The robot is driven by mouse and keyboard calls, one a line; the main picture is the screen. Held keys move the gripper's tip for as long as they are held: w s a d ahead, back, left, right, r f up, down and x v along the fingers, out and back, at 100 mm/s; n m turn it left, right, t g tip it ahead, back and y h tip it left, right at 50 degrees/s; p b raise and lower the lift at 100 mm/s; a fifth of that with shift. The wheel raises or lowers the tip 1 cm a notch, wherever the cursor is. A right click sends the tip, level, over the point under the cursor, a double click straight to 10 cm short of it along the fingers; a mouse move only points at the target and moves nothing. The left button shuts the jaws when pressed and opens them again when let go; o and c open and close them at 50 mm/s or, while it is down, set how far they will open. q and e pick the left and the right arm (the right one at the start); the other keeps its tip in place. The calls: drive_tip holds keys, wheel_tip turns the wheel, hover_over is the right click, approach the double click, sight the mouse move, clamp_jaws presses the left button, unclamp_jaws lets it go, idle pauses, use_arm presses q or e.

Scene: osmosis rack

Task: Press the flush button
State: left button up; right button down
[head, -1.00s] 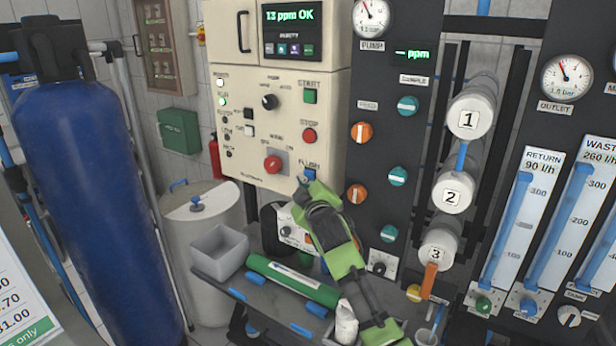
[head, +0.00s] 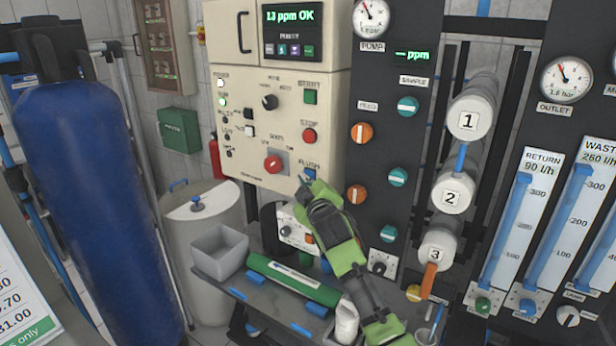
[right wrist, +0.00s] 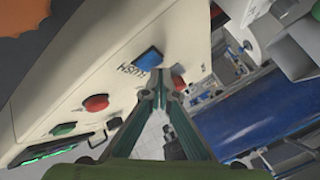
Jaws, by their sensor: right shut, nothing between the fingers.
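The blue flush button (head: 311,174) sits at the lower right corner of the cream control panel (head: 245,160), under its FLUSH label. In the right wrist view the blue button (right wrist: 149,59) stands out from the panel face just beyond my fingertips. My right gripper (head: 303,183) is shut and empty, its tips just below and left of the button in the head view. In the right wrist view its fingers (right wrist: 160,82) meet at the tips, close to the button. I cannot tell whether they touch it. My left gripper is not in view.
The red stop button (head: 309,135) and red knob (head: 273,163) are nearby on the panel. Below stands a bench (head: 235,283) with a grey bin (head: 219,250) and a green tube (head: 293,281). A dark valve panel (head: 380,75) rises on the right.

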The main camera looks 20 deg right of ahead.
drive_tip(key=shift+w+d, duration=0.3)
drive_tip(key=shift+d, duration=0.1)
idle(0.4)
drive_tip(key=shift+s+a, duration=0.1)
drive_tip(key=shift+s+a+p, duration=0.45)
drive_tip(key=shift+s+a, duration=0.05)
drive_tip(key=shift+a, duration=0.1)
drive_tip(key=shift+a, duration=0.1)
drive_tip(key=s+a, duration=0.1)
drive_tip(key=a, duration=0.1)
drive_tip(key=s+a+p, duration=0.1)
drive_tip(key=s, duration=0.1)
drive_tip(key=shift+a, duration=0.4)
idle(0.7)
